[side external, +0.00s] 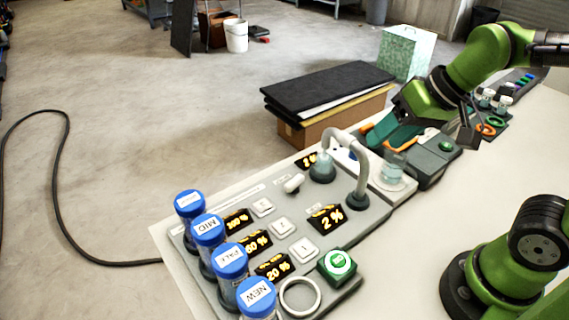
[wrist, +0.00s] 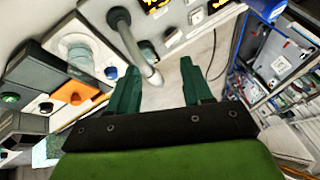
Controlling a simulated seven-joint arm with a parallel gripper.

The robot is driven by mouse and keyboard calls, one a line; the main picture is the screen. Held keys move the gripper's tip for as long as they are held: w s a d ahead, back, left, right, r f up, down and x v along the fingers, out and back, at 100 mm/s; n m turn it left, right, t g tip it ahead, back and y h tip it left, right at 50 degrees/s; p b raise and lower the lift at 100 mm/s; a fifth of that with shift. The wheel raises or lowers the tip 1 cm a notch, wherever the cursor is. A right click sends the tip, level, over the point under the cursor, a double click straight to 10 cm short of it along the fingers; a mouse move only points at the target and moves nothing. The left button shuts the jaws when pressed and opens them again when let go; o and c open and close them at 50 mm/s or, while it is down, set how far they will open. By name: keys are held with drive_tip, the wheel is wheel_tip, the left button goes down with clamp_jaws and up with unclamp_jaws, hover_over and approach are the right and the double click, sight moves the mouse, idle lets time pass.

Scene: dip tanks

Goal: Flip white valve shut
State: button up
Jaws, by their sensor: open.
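A small white valve handle (side external: 292,183) sits on the grey control panel (side external: 350,235), left of the curved pipe, in the side view. It lies slanted, with its near end toward the lower left. I cannot pick it out surely in the wrist view. My gripper (side external: 376,139) is beyond the pipe, up and to the right of the valve, near the back edge of the bench. The grey pipe (wrist: 128,35) ends near the left finger.
The curved pipe (side external: 345,137) rises between valve and gripper. Several blue-capped tubes (side external: 208,228) stand at the panel's left. White buttons (side external: 282,227), a green button (side external: 338,263) and a white ring (side external: 300,296) lie nearer. A glass beaker (side external: 394,166) stands right of the pipe.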

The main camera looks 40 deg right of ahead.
drive_tip(key=o, duration=0.6)
drive_tip(key=w+a+g, duration=0.1)
drive_tip(key=w, duration=0.1)
drive_tip(key=w+a+n+g, duration=0.1)
drive_tip(key=w, duration=0.2)
drive_tip(key=w+a+f+n, duration=0.1)
drive_tip(key=w, duration=0.2)
drive_tip(key=shift+w+a+g, duration=0.15)
drive_tip(key=shift+g, duration=0.25)
drive_tip(key=n+g+h, duration=0.3)
hover_over(294, 180)
drive_tip(key=shift+f, duration=0.85)
wheel_tip(294, 180, down, 16)
drive_tip(key=shift+r, duration=0.1)
drive_tip(key=shift+c, duration=0.2)
